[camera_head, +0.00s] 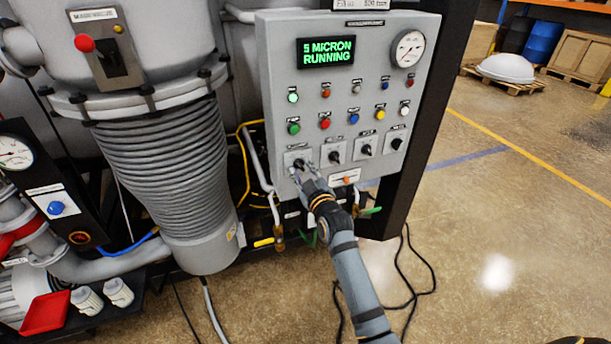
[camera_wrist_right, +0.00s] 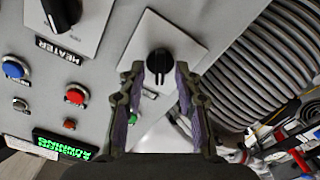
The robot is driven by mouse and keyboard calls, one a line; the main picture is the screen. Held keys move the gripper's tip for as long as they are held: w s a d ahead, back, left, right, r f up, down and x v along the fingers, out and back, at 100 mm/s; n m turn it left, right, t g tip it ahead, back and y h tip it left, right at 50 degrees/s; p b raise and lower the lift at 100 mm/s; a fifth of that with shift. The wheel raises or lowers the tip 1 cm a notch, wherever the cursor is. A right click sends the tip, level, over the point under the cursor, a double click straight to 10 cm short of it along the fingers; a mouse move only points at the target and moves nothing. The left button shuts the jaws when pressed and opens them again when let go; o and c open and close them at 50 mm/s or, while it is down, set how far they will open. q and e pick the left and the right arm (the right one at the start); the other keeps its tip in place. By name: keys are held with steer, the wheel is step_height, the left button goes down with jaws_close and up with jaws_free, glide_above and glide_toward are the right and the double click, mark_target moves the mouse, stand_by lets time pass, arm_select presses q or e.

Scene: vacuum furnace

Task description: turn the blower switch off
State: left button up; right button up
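The grey control panel (camera_head: 345,110) carries a row of black rotary switches along its lower part. The leftmost switch (camera_head: 299,162) is partly covered by my right gripper (camera_head: 305,177). In the right wrist view, this black knob (camera_wrist_right: 160,62) stands on a pale square plate, with its white line running roughly along the picture's vertical. The open right gripper (camera_wrist_right: 159,70) has a fingertip on either side of the knob, with gaps visible; contact cannot be told. This knob's label is not readable. The neighbouring switch (camera_wrist_right: 62,14) is labelled HEATER. My left gripper is not in view.
The panel's green display (camera_head: 326,52) reads "5 MICRON RUNNING". Coloured buttons and a round gauge (camera_head: 408,48) sit above the switches. A ribbed grey bellows (camera_head: 165,165) stands left of the panel. Yellow-handled and green-handled valves (camera_head: 264,242) hang below.

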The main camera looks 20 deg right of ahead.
steer(key=s, duration=1.1)
steer(key=shift+s+d, duration=0.2)
steer(key=shift+s, duration=0.15)
step_height(320, 180, down, 26)
steer(key=s+m+g, duration=0.2)
steer(key=s+g, duration=0.1)
steer(key=g, duration=0.2)
steer(key=s+d+f+m+g, duration=0.1)
steer(key=s+f+g, duration=0.1)
steer(key=s+f, duration=0.6)
steer(key=s+d+f+g, duration=0.1)
steer(key=s+f+g, duration=0.2)
steer(key=f, duration=0.8)
steer(key=s+d+f+m+g, duration=0.1)
steer(key=s+f, duration=0.4)
steer(key=s, duration=0.5)
steer(key=s+d+f+m+g+h, duration=0.1)
steer(key=s+d+f+g, duration=0.2)
steer(key=s, duration=0.7)
steer(key=s+d+f+m+g, duration=0.1)
steer(key=s+d+f+g, duration=0.1)
steer(key=s+f, duration=0.6)
steer(key=s, duration=0.2)
steer(key=shift+s+g, duration=0.4)
